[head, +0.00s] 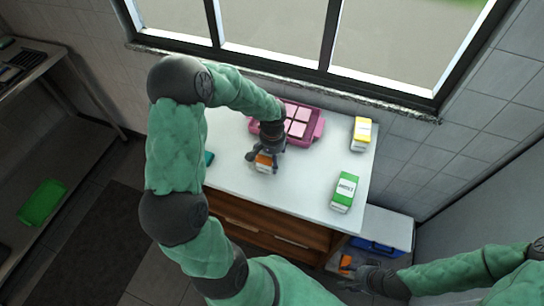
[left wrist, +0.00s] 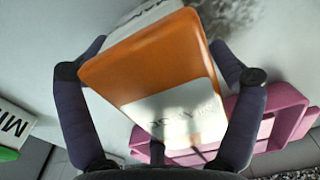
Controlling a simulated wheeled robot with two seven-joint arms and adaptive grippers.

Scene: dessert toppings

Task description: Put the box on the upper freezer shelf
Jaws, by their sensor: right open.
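An orange and white box (head: 264,164) is at the middle of the white counter. In the left wrist view the box (left wrist: 155,65) fills the middle, tilted, with lettering on its white part. My left gripper (head: 264,156) is above it, its fingers on both sides and their tips against the box; the left wrist view shows them too (left wrist: 158,60). Whether the box still touches the counter I cannot tell. My right gripper (head: 352,276) is open at the lower right, below the counter's front. A white unit (head: 395,225), perhaps the freezer, stands right of the counter; its shelves cannot be made out.
A yellow carton (head: 361,134) and a green carton (head: 345,191) stand on the right of the counter (head: 310,185). A blue item (head: 378,247) and a small orange item (head: 346,262) are near the white unit.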

